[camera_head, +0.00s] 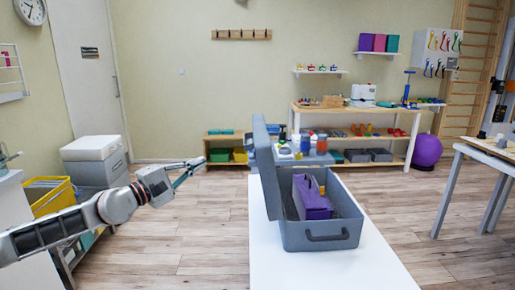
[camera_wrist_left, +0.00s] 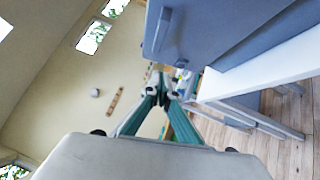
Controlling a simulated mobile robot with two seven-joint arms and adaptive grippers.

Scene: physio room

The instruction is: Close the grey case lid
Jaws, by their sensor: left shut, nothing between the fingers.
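The grey case (camera_head: 320,237) stands on a white table. Its lid (camera_head: 265,165) is open and stands roughly upright on the left side of the case. A purple object (camera_head: 312,200) sits inside the case. My left gripper (camera_head: 198,165) is left of the lid, apart from it, shut and empty. In the left wrist view the left gripper's fingers (camera_wrist_left: 161,90) come together, and a grey-blue surface with a handle, part of the case (camera_wrist_left: 215,30), fills the upper right. My right gripper is not in view.
The white table (camera_head: 300,272) carries several bottles (camera_head: 300,144) behind the case. A yellow crate (camera_head: 52,197) and a grey-and-white box (camera_head: 95,158) stand at the left. Floor is clear between my left arm and the table.

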